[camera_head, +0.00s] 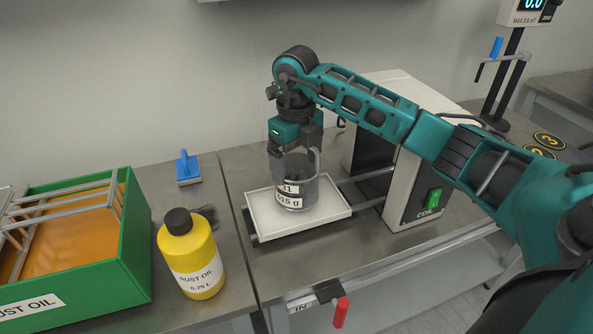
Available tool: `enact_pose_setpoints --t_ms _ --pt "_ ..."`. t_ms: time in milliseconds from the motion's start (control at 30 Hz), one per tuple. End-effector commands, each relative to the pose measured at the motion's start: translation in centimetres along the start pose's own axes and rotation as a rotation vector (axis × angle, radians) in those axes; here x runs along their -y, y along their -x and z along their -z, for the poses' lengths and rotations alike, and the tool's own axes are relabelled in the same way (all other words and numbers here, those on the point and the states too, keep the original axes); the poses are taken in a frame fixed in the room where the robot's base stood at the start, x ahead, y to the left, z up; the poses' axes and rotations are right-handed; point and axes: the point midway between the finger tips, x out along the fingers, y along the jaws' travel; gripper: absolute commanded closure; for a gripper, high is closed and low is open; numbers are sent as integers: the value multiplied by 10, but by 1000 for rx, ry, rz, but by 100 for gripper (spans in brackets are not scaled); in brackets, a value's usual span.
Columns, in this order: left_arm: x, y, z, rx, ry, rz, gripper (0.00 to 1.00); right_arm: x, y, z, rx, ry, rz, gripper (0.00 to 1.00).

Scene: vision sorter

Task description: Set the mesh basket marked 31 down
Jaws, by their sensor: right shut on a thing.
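The mesh basket marked 31 (297,194) is a grey cylinder with white labels reading 31 and a weight in grams, partly cut off. It stands upright over the white tray (332,211) in front of the coil machine; I cannot tell whether its base touches the tray. My right gripper (297,152) comes down from above and is shut on the basket's upper part. The fingers hide some of its rim. My left gripper is not in view.
The coil machine (415,183) with a green switch stands right of the tray. A yellow rust oil bottle (190,252) and a green rust oil tank (128,245) stand at left. A blue-handled block (187,169) lies behind the bottle. A red handle (341,312) sticks out at the front edge.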

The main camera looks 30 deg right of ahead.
Motion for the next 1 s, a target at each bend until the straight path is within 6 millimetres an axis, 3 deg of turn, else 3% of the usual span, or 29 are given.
enact_pose_setpoints --t_ms 200,567,600,667,1000 --pt "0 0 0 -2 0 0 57 0 -27 0 1 -2 0 93" --pt "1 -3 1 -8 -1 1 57 0 -30 -1 3 -1 0 93" --pt "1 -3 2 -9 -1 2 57 0 -31 0 0 -1 0 4" --pt "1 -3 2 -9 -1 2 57 0 -31 0 0 -1 0 0" --pt "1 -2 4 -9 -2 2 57 0 -21 -1 2 -1 0 0"
